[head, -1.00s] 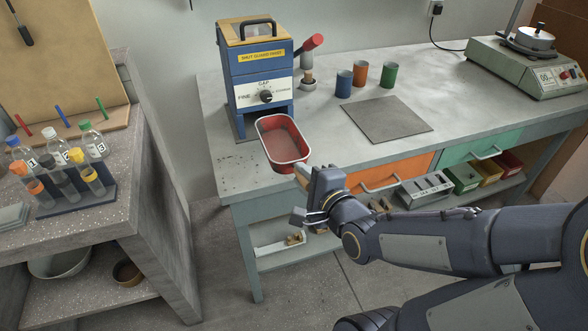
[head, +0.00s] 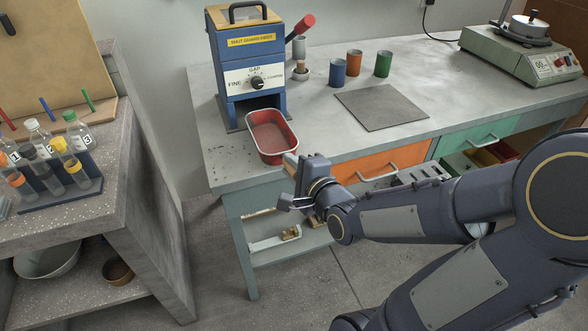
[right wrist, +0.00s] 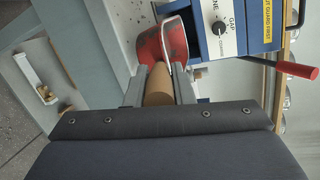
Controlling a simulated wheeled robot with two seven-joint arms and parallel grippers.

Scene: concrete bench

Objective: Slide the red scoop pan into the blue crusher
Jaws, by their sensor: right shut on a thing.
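The red scoop pan (head: 272,134) is level and empty at the bench's front left edge. Its far end is just in front of the dark opening at the base of the blue crusher (head: 224,66). I cannot tell whether its underside touches the bench. My right gripper (head: 294,163) is shut on the pan's tan handle at the near end. In the right wrist view the handle (right wrist: 159,84) runs between both fingers, with the red pan (right wrist: 150,44) ahead, beside the crusher (right wrist: 222,38). My left gripper is not in view.
The crusher's red-knobbed lever (head: 304,25) sticks out to its right. Blue (head: 337,73), orange (head: 354,63) and green (head: 383,64) cups stand behind a grey mat (head: 381,107). A scale (head: 522,55) is at the far right. A vial rack (head: 62,192) stands on the left counter.

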